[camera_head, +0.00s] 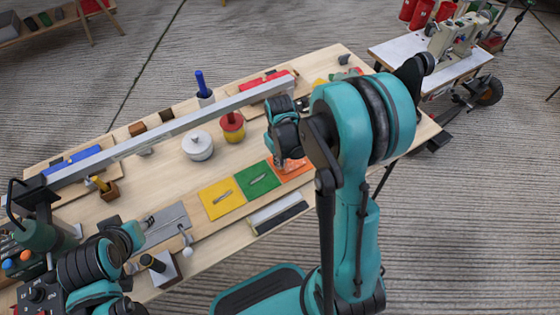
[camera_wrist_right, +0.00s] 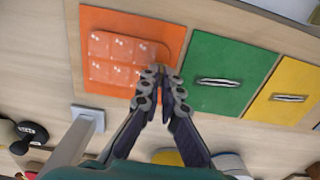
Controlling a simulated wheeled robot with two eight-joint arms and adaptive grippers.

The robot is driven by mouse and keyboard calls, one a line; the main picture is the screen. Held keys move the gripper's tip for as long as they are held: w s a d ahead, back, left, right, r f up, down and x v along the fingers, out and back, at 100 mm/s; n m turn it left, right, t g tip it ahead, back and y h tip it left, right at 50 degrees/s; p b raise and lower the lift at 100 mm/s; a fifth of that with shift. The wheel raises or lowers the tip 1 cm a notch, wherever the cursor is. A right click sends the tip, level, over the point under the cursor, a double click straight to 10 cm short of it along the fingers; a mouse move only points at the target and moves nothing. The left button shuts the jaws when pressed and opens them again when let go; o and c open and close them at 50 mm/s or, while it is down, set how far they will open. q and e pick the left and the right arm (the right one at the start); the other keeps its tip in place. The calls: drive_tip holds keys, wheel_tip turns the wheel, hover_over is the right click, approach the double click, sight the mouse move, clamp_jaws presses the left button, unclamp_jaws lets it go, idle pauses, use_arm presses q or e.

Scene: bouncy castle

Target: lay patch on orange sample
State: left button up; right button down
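The orange sample (camera_wrist_right: 125,22) is a flat square beside the green sample (camera_wrist_right: 232,60) and yellow sample (camera_wrist_right: 300,80). A clear patch with several pale cells (camera_wrist_right: 118,52) lies over the orange sample, roughly level with it; I cannot tell whether it touches everywhere. My right gripper (camera_wrist_right: 163,78) has its fingertips close together at the patch's lower right corner, seemingly pinching it. In the head view my right gripper partly hides the orange sample (camera_head: 293,172). My left arm is at the lower left; its gripper (camera_head: 136,232) is too unclear to read.
The green (camera_head: 258,179) and yellow (camera_head: 221,197) samples bear slits. A white lidded pot (camera_head: 198,146) and a red-and-yellow pot (camera_head: 232,127) stand behind them. A long metal bar (camera_head: 170,130) crosses above the table. A dark-topped block (camera_head: 278,215) lies near the front edge.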

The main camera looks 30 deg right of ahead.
drive_tip(key=c, duration=1)
unclamp_jaws()
drive_tip(key=shift+r, duration=0.15)
drive_tip(key=shift+r+p, duration=3.1)
drive_tip(key=shift+r, duration=0.8)
